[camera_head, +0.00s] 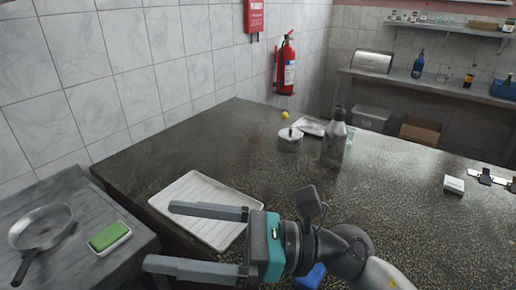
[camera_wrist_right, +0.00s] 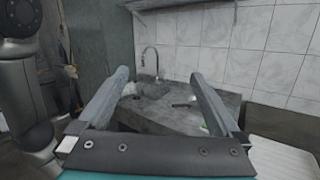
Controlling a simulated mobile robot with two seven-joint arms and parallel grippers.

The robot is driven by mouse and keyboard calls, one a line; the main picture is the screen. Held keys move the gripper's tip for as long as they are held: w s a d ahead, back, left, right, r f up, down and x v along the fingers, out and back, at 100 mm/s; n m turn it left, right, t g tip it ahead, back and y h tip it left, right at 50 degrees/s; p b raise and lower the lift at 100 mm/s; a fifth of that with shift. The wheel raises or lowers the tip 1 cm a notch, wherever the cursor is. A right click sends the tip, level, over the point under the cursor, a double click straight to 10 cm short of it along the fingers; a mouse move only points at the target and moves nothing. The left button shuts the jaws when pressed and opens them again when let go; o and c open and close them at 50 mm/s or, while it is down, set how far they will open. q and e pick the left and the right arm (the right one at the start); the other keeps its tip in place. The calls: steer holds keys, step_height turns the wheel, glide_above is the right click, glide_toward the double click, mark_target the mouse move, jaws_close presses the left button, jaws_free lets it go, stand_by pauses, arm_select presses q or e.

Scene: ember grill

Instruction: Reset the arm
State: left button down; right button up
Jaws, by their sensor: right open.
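My right gripper (camera_head: 178,238) reaches in from the lower right in the head view, its two grey fingers pointing left and spread wide apart. It is open, with nothing between the fingers. One finger lies in front of a white ribbed tray (camera_head: 196,190) on the dark stone counter. In the right wrist view the open fingers (camera_wrist_right: 160,90) frame a grey sink with a tap (camera_wrist_right: 150,55). My left gripper is not in view.
A frying pan (camera_head: 40,228) and a green sponge (camera_head: 109,236) lie on the lower left surface. A lidded pot (camera_head: 290,140) and a bottle (camera_head: 334,142) stand farther back on the counter (camera_head: 400,190). A blue object (camera_head: 311,277) shows below my right wrist. The counter's middle is mostly clear.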

steer(key=w+d+r+m+t+h, duration=0.2)
steer(key=w+d+m+t+h, duration=0.3)
steer(key=m+t, duration=0.65)
steer(key=w+d+r+m+t+h, duration=0.15)
steer(key=w+d+m+t, duration=0.55)
steer(key=m, duration=0.8)
steer(key=d+f+m+g+h, duration=0.2)
steer(key=d+f+m+h, duration=0.8)
steer(key=f+m+h, duration=0.4)
steer(key=s+d+f+m+g, duration=0.3)
steer(key=s+f+m+g, duration=0.85)
steer(key=s+f, duration=0.75)
steer(key=s+f+n+g+b, duration=0.1)
steer(key=s+f+b, duration=0.15)
steer(key=f, duration=1.05)
steer(key=s+f+g+b, duration=0.1)
steer(key=f+g+b, duration=0.15)
steer(key=f, duration=1.05)
steer(key=s+d+f+b, duration=0.1)
steer(key=s+f+b, duration=0.1)
steer(key=s+f, duration=0.5)
steer(key=s+d+f+b, duration=0.1)
steer(key=s+f+b, duration=0.2)
steer(key=s+f, duration=0.4)
step_height(320, 180, down, 5)
steer(key=shift+s+d, duration=0.3)
steer(key=shift+d, duration=0.1)
